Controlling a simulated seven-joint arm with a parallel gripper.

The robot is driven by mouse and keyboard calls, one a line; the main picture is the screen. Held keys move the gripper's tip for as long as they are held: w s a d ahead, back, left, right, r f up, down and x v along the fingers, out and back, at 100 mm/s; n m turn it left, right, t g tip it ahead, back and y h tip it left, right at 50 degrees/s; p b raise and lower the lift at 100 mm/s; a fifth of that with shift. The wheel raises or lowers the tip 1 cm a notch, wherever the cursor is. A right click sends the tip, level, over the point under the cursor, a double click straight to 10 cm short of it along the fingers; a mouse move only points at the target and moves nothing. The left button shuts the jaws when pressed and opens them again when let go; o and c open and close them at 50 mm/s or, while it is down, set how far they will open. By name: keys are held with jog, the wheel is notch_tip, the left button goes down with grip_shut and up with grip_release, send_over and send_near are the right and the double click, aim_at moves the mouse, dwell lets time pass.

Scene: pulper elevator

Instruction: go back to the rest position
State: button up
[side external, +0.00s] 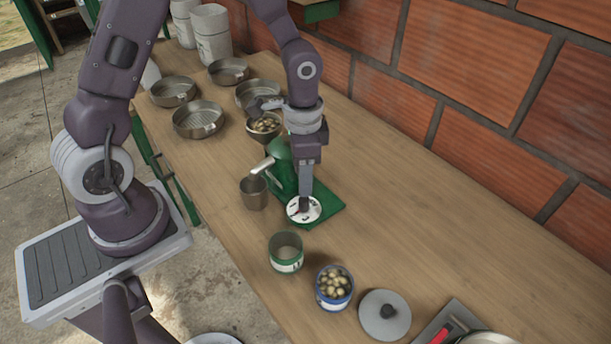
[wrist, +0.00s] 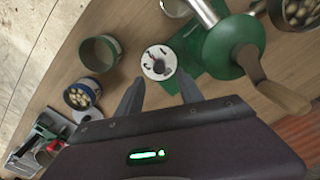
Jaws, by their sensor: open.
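My gripper (side external: 305,198) points down over the front end of the green pulper (side external: 284,172) on the wooden table. In the wrist view my gripper (wrist: 158,92) has its two dark fingers apart with nothing between them. A white round dial with dark marks (side external: 309,213) sits on the pulper's green base, just beyond the fingertips; it also shows in the wrist view (wrist: 159,62). The pulper's hopper (side external: 264,126) holds pale beans. The crank's wooden handle (wrist: 284,97) shows at the right of the wrist view.
A metal cup (side external: 254,193), a green-banded can (side external: 286,252), a blue can of beans (side external: 334,288) and a grey lid (side external: 384,315) stand near the pulper. Several metal pans (side external: 198,119) stand behind. A brick wall (side external: 480,90) bounds the right; bare table lies right of the pulper.

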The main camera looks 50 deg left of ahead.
notch_tip(320, 180, up, 9)
jog(key=s+a+n+t, duration=0.1)
jog(key=s+a, duration=0.1)
jog(key=s+d+r+n+t, duration=0.2)
jog(key=s+r+n+t, duration=0.2)
jog(key=s+r, duration=0.9)
jog(key=shift+s+n, duration=0.5)
jog(key=shift+s, duration=0.45)
